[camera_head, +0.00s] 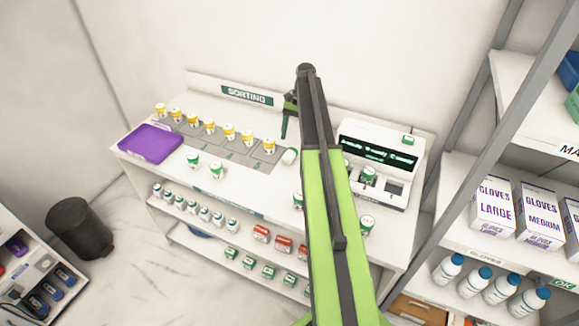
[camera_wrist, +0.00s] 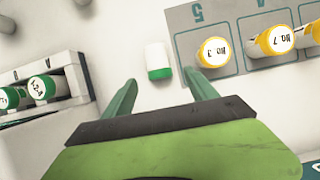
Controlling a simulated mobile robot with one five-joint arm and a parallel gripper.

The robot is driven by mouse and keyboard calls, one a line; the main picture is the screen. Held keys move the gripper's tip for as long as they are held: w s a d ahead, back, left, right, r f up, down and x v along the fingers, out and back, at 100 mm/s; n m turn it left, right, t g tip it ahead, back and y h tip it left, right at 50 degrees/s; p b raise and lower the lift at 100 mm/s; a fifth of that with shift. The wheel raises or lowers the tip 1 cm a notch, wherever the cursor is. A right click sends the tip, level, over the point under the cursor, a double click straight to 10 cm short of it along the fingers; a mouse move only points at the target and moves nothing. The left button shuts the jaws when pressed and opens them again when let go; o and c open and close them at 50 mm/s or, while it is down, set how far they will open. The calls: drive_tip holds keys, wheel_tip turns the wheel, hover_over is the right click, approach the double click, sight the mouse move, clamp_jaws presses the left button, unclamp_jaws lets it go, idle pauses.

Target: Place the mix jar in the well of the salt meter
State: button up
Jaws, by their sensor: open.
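The salt meter (camera_head: 380,150) is a white device with a dark display of green text, at the right of the table. A green-and-white jar (camera_head: 368,175) stands at its front, beside a dark square recess (camera_head: 394,188). A white jar with a green end (camera_wrist: 158,60), perhaps the mix jar, is on the table left of the meter; it also shows in the head view (camera_head: 289,156). I cannot read a label on it. My gripper (camera_wrist: 160,80) is open and empty, with this jar just beyond and between its fingertips. In the head view my gripper (camera_head: 288,122) is partly hidden by my arm.
Several yellow-lidded jars (camera_head: 209,126) line the grey sorting mat (camera_head: 245,157). A purple tray (camera_head: 150,143) lies at the left. Green-lidded jars (camera_head: 216,170) stand near the front edge, some beside my arm. A shelf unit with glove boxes (camera_head: 493,201) is at the right.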

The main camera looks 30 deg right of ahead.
sight(292, 148)
drive_tip(key=shift+s+a+f, duration=0.1)
drive_tip(key=shift+a+f, duration=0.1)
drive_tip(key=shift+f, duration=0.25)
drive_tip(key=b+x, duration=0.5)
drive_tip(key=shift+s+f, duration=0.15)
drive_tip(key=shift+f, duration=0.1)
drive_tip(key=shift+r, duration=0.2)
drive_tip(key=shift+d, duration=0.1)
clamp_jaws()
